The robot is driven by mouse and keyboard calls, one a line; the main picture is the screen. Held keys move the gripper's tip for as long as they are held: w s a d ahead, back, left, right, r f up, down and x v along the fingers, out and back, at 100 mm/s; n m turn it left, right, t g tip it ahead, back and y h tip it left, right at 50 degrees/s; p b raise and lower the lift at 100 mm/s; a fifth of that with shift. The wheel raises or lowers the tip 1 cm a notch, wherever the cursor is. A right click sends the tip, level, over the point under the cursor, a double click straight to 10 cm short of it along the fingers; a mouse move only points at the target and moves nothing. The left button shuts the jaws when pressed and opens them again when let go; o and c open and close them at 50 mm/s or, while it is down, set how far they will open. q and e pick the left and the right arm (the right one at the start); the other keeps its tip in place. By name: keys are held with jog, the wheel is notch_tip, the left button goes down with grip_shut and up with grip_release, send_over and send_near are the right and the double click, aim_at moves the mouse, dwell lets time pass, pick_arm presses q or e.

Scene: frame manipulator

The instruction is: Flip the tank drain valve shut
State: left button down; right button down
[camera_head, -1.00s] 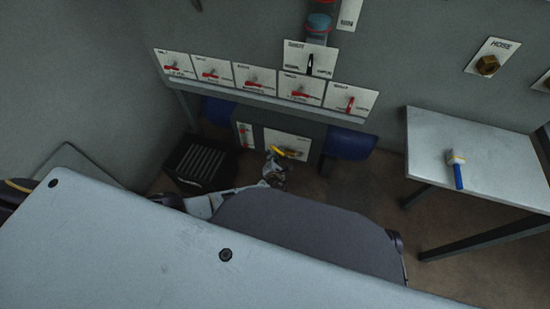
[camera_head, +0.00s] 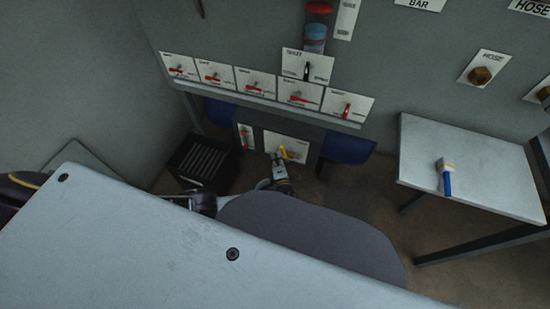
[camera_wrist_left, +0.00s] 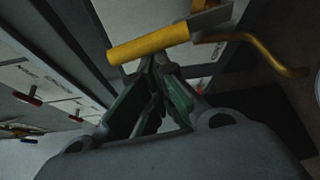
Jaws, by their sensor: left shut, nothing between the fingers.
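A yellow-handled valve lever (camera_head: 283,152) sits low on the wall, in front of a white label plate (camera_head: 300,149) whose text I cannot read. In the left wrist view the yellow handle (camera_wrist_left: 148,43) lies across the top, with a bent brass pipe (camera_wrist_left: 270,52) to its right. My left gripper (camera_head: 278,166) is just below the handle. In the left wrist view its fingers (camera_wrist_left: 155,66) are shut and empty, with the tips close under the handle. I cannot tell whether they touch it. My right gripper is not in view.
A row of red-levered valve plates (camera_head: 255,82) runs above on a ledge. A black slatted box (camera_head: 203,160) stands left of the valve. A blue tank (camera_head: 347,147) is behind to the right. A side table (camera_head: 480,165) holds a blue-handled brush (camera_head: 446,178).

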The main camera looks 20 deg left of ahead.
pick_arm(q)
jog(key=shift+d+r+m+t, duration=0.3)
jog(key=shift+d+m, duration=0.3)
jog(key=shift+d+r, duration=0.1)
jog(key=shift+d, duration=0.15)
jog(key=shift+a, duration=0.1)
dwell(0.6)
